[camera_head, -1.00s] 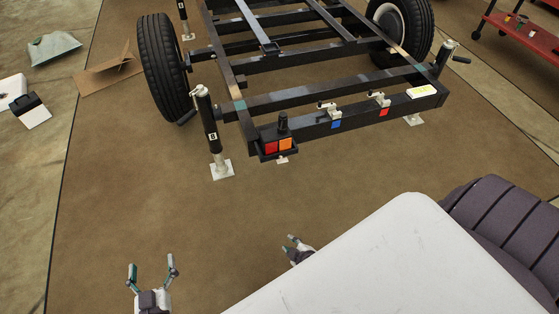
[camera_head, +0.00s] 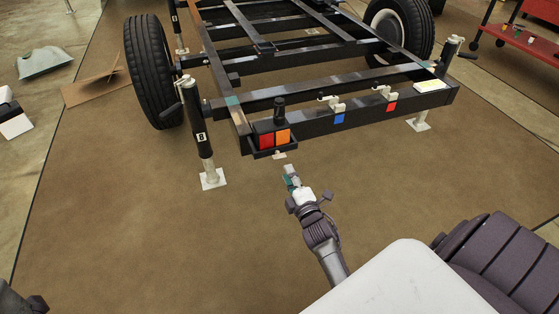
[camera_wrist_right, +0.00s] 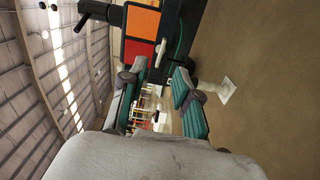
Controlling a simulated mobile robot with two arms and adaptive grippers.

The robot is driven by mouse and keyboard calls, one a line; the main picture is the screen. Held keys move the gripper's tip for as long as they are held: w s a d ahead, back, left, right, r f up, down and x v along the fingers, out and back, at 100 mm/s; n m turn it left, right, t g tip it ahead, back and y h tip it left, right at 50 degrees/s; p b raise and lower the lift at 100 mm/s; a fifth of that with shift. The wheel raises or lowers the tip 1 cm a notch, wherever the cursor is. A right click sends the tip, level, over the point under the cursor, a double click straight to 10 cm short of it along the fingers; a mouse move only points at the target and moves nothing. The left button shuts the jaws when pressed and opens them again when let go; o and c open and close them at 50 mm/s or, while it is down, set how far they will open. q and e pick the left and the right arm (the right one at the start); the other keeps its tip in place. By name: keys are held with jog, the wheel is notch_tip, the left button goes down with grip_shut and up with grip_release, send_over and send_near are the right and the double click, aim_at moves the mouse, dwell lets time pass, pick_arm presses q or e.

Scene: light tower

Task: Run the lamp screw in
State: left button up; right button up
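The lamp (camera_head: 273,138), with a red and an orange lens, sits at the near left corner of the black trailer frame. The pale lamp screw (camera_head: 279,155) sticks out below it; its pale head also shows in the right wrist view (camera_wrist_right: 160,52). My right gripper (camera_head: 290,172) is just below and in front of the screw, pointing at it. In the right wrist view its teal-padded fingers (camera_wrist_right: 159,74) are apart, with the screw beyond the gap between their tips, apparently untouched. Only a dark part of my left arm shows at the lower left; its fingers are out of view.
A jack stand (camera_head: 204,140) marked B stands left of the lamp, close to a tyre (camera_head: 153,70). Two small fittings with blue and red tags sit along the rear beam (camera_head: 360,112). A red cart (camera_head: 525,45) is at the far right. The floor before the trailer is clear.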

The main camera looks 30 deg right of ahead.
aim_at(279, 156)
jog(key=b+x, duration=0.2)
jog(key=x, duration=0.6)
jog(key=shift+w+d+b, duration=0.1)
jog(key=shift+w+b, duration=0.2)
jog(key=shift+w, duration=0.05)
grip_shut()
